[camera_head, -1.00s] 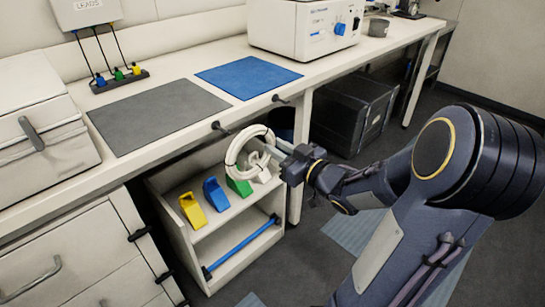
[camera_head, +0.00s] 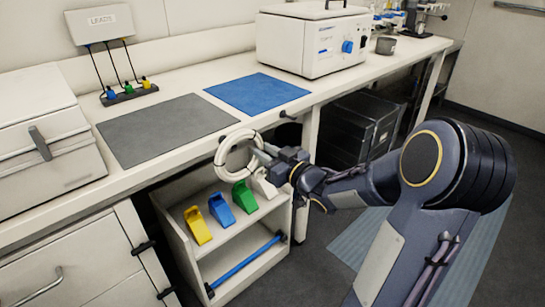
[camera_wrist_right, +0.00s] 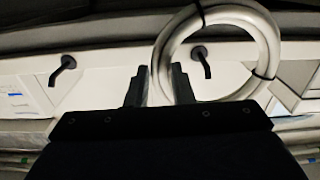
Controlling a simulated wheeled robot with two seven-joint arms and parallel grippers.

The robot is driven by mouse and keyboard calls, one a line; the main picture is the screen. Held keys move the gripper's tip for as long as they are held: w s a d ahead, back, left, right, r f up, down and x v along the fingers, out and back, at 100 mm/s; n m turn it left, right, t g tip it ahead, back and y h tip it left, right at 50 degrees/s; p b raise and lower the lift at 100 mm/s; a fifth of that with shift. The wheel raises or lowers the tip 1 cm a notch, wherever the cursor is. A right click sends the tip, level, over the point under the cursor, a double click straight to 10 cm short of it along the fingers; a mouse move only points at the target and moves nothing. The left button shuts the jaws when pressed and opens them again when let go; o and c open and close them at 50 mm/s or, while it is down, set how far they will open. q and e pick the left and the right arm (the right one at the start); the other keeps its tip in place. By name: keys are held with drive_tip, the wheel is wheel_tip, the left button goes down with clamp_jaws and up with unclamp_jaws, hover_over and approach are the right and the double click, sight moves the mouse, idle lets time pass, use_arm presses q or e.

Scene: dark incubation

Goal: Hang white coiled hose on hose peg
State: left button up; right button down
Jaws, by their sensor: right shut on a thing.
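The white coiled hose (camera_head: 222,152) is a ring with dark bands. It is held in the air in front of the bench's front edge, above the low shelf. My right gripper (camera_head: 262,154) is shut on the ring's side nearest the arm. In the right wrist view, the hose (camera_wrist_right: 271,45) passes by the fingertips (camera_wrist_right: 160,86). One dark hose peg (camera_head: 288,115) sticks out of the bench edge, right of the ring. The right wrist view shows a peg (camera_wrist_right: 62,68) outside the ring and another (camera_wrist_right: 204,62) seen through its opening. I cannot tell whether that peg enters the ring.
The low shelf (camera_head: 172,235) under the bench holds yellow (camera_head: 198,226), blue (camera_head: 221,209) and green (camera_head: 245,197) pieces and a blue bar (camera_head: 245,262). Grey (camera_head: 165,130) and blue (camera_head: 257,92) mats lie on the bench. A dark box (camera_head: 358,128) stands underneath.

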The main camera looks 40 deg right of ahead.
drive_tip(key=shift+w+a, duration=0.15)
drive_tip(key=shift+w, duration=1.6)
drive_tip(key=shift+w+f+b, duration=0.3)
drive_tip(key=shift+f+b, duration=0.4)
drive_tip(key=shift+b, duration=0.05)
drive_tip(key=shift+w+f+b, duration=0.3)
drive_tip(key=shift+f+b, duration=0.35)
drive_tip(key=shift+b, duration=0.05)
drive_tip(key=c, duration=1.2)
unclamp_jaws()
drive_tip(key=shift+o, duration=0.2)
drive_tip(key=s, duration=0.7)
drive_tip(key=shift+s+d+p, duration=0.25)
drive_tip(key=shift+s+p, duration=0.15)
